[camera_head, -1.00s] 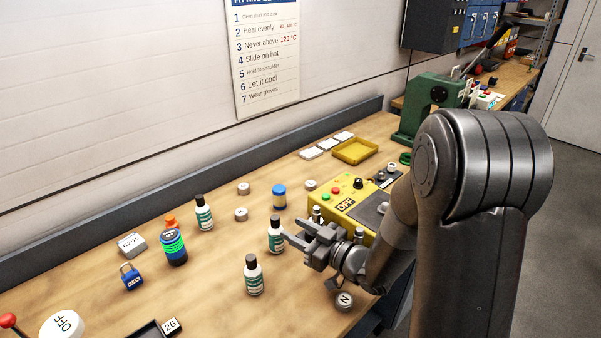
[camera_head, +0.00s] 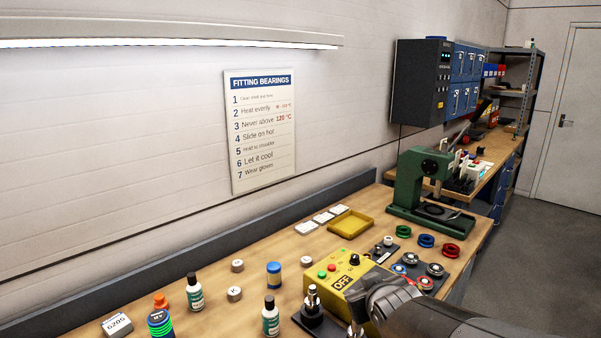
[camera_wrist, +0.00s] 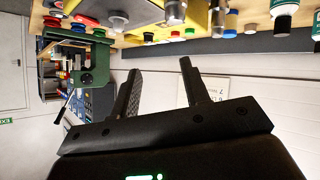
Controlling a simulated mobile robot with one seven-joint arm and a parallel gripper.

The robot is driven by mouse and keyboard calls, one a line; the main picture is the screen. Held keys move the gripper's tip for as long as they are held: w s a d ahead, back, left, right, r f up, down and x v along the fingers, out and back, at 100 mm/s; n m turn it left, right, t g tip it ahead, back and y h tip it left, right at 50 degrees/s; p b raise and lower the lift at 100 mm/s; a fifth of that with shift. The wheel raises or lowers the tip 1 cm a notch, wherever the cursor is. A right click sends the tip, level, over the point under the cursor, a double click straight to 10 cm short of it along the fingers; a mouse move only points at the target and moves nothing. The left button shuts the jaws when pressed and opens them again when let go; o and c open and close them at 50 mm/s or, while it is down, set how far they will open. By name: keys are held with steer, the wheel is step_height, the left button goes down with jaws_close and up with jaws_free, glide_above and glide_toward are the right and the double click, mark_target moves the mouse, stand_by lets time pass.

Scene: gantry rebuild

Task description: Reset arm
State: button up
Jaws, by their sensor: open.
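My gripper (camera_wrist: 161,68) is open and empty in the wrist view, its two dark fingers apart with the wall behind them. In the head view my grey arm reaches in from the lower right. Its wrist covers part of the yellow control box (camera_head: 340,280), marked OFF. The gripper end there is largely cut off by the bottom edge. Whether it touches the box cannot be told. A black stand with a metal post (camera_head: 312,305) is left of the wrist.
White-labelled bottles (camera_head: 195,292), a blue-capped jar (camera_head: 274,275) and a grey 6205 box (camera_head: 117,325) stand on the bench. A yellow tray (camera_head: 351,224), a green press (camera_head: 418,185) and coloured rings (camera_head: 426,241) are farther back.

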steer(key=s+d+r+m+g, duration=0.1)
steer(key=s+m+g, duration=0.3)
steer(key=s, duration=1.5)
steer(key=shift+s+r+g, duration=0.4)
steer(key=shift+g, duration=0.5)
